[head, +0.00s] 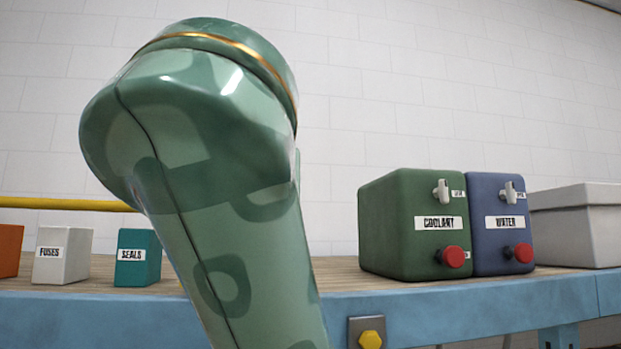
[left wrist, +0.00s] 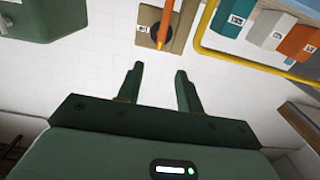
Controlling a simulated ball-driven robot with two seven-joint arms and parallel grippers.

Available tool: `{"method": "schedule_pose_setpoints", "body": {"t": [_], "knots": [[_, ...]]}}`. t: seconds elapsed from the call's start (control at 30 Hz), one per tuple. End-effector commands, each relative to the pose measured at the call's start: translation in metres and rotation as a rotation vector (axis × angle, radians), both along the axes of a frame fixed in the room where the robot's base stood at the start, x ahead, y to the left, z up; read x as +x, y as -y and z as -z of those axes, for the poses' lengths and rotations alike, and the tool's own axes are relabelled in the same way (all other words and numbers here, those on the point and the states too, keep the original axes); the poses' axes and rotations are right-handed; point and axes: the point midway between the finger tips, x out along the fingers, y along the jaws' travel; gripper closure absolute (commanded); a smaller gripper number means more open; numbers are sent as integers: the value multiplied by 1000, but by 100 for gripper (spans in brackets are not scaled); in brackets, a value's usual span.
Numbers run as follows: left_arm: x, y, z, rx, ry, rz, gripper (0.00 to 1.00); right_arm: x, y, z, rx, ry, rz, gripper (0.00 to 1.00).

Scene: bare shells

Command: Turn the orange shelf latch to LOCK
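The orange latch (left wrist: 166,20) shows at the top of the left wrist view as an orange bar on a beige plate (left wrist: 148,17). A small label sits on the plate to the left of the bar, too small to read. My left gripper (left wrist: 159,69) is open and empty, its two dark green fingers apart. In the picture its fingertips lie below the latch, not touching it. The latch is not visible in the head view, where a large green link of my arm fills the middle. My right gripper is in neither view.
The shelf's blue edge (head: 459,306) carries a green COOLANT canister (head: 400,229), a blue WATER canister (head: 490,238) and a grey crate (head: 585,235). At left stand a white FUSES box (head: 62,268), a teal SEALS box (head: 137,269) and a yellow rail (head: 60,203).

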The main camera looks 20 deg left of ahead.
Motion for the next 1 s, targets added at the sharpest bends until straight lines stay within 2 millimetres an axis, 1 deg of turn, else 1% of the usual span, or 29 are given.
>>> {"method": "schedule_pose_setpoints", "body": {"t": [0.03, 0.3, 0.5, 0.6, 0.7, 0.93, 0.97, 1.0], "knots": [[11, -6, 0, 0, -11, -2, 64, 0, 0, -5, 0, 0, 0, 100], [67, -42, 0, 2, -6, -7, 64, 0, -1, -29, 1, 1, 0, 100], [97, -60, 0, 4, -3, -6, 64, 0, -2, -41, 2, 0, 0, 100], [105, -65, 1, 3, -2, -4, 64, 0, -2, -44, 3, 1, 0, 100], [109, -67, 2, 1, -2, -1, 64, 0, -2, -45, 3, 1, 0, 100], [110, -67, 3, 1, -1, -1, 64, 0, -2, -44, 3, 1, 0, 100], [110, -67, 3, 1, -1, -1, 66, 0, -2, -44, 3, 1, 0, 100], [110, -67, 3, 1, -1, -1, 78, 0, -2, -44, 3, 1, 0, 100]]}}
